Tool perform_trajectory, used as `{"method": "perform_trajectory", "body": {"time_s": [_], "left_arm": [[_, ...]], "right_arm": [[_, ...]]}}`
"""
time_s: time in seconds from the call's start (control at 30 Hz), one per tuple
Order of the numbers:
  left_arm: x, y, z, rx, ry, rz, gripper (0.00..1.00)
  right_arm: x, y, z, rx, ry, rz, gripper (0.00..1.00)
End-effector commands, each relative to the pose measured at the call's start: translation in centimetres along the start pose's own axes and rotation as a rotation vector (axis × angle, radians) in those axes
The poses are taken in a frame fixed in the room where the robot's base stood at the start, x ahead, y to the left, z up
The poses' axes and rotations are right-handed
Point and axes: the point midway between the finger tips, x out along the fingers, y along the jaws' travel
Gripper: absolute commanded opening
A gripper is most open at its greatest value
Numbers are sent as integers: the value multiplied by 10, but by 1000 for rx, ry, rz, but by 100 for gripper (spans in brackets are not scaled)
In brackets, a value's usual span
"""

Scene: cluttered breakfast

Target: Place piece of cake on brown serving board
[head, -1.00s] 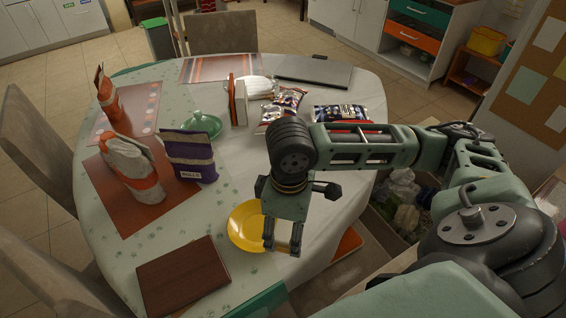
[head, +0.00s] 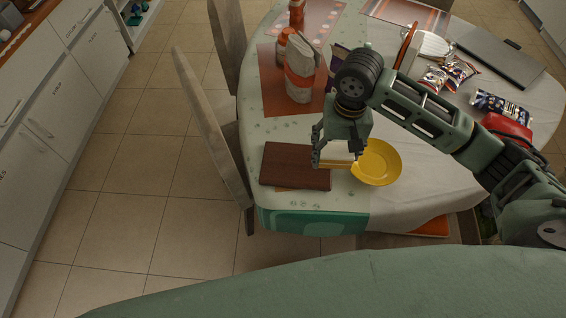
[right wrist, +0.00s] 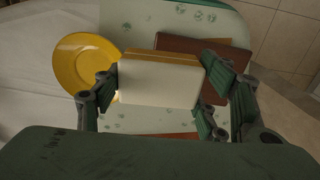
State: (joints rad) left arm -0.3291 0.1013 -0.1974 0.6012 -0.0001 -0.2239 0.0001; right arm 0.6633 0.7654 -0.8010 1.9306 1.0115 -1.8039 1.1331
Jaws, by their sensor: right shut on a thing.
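A piece of cake (head: 338,152), pale on top with a golden-brown side, is held in my right gripper (head: 338,158). In the right wrist view the cake (right wrist: 158,84) sits between both green fingers (right wrist: 167,95), which press on its two ends. The brown serving board (head: 290,168) lies flat near the table's front left edge; it shows partly behind the cake in the right wrist view (right wrist: 200,46). The cake is above the table, between the board's right side and the yellow plate (head: 377,163). The exact height is hard to tell. My left gripper is not seen.
The yellow plate is empty, right of the board. A wrapped bag (head: 300,70) and bottles stand behind on a red placemat (head: 268,85). Snack packets (head: 447,75) and a closed laptop (head: 500,57) lie at the back right. A chair (head: 205,120) is left of the table.

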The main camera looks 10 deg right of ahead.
Motion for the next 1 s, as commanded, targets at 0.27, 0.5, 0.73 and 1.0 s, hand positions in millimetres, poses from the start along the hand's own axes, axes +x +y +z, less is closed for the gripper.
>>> {"method": "perform_trajectory", "body": {"time_s": [0.27, 0.5, 0.73, 1.0], "left_arm": [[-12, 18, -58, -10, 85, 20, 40], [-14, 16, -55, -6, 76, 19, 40], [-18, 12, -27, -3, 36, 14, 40], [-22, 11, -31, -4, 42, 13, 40]], "right_arm": [[36, -58, -28, -3, 0, -1, 39], [59, -90, -45, -4, 1, 0, 39], [79, -92, -46, -4, -1, 3, 39], [103, -93, -47, -5, 3, 0, 39]]}}
